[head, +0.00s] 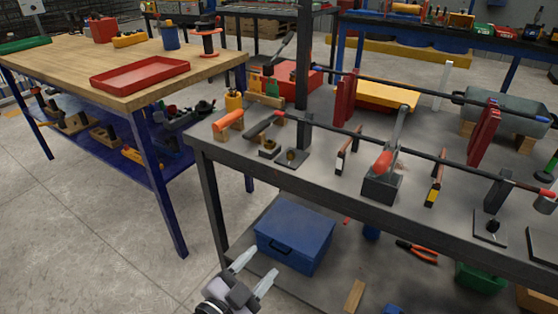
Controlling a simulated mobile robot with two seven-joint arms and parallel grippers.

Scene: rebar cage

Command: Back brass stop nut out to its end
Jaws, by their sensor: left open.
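No brass stop nut can be made out for certain. A small dark piece with a brass-coloured part (270,147) sits at the left of the grey workbench (325,190), too small to identify. A long dark rod (335,129) runs across the bench above it, held on stands. My left gripper (256,268) is at the bottom of the head view, in front of the bench and below its top. Its two pale fingers are spread apart with nothing between them. My right gripper is not in view.
A second rod (425,91) runs behind, with red plates (345,100) near it. A grey upright clamp with a red part (384,162) rises near the bench's middle. A blue box (295,236) lies on the lower shelf. A wooden table (65,68) stands left; the floor between is clear.

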